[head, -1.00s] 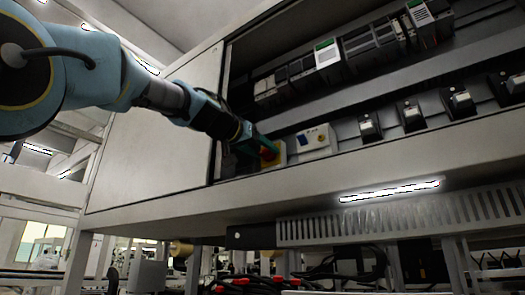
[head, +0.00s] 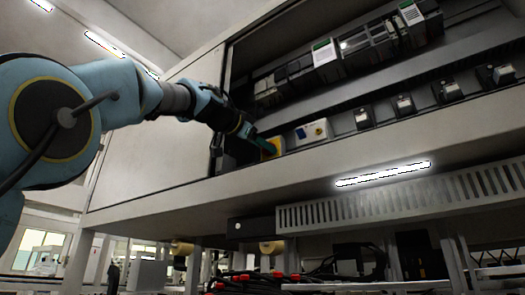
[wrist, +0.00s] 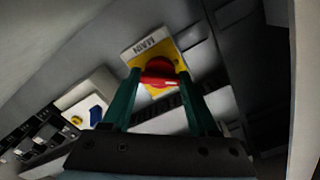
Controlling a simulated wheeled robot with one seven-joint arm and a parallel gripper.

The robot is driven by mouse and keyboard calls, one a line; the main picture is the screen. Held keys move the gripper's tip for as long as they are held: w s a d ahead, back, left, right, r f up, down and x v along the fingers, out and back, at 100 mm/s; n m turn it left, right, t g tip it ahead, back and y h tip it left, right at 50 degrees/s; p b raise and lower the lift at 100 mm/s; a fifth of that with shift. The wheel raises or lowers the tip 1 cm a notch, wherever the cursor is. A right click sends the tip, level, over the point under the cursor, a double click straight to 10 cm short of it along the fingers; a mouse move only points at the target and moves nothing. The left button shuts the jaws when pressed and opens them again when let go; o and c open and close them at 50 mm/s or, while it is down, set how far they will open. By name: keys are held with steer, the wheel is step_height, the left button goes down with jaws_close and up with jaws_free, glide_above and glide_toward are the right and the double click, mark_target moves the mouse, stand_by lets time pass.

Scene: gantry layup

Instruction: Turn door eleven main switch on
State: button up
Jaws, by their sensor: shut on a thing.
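The main switch is a red rotary knob (wrist: 158,73) on a yellow plate with a white label reading "MAIN" (wrist: 147,46). In the head view its yellow body (head: 277,147) sits at the left end of the lower row in the open cabinet; the knob is hidden there. My gripper (wrist: 159,76) has its green fingers on both sides of the red knob and is shut on it. In the head view my gripper (head: 263,143) reaches in from the left to the yellow body.
A white box (head: 313,133) with a blue and a yellow part is right of the switch. Several dark switches (head: 404,105) continue the row. A closed panel (head: 150,140) flanks the opening at left. The cabinet's front ledge (head: 250,185) runs below.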

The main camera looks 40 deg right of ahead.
steer(key=m+b, duration=0.2)
steer(key=m, duration=0.8)
steer(key=shift+m, duration=0.4)
stand_by(0.4)
steer(key=o, duration=1.4)
steer(key=shift+a, duration=0.1)
steer(key=shift+b+v, duration=2.6)
steer(key=shift+v, duration=2.75)
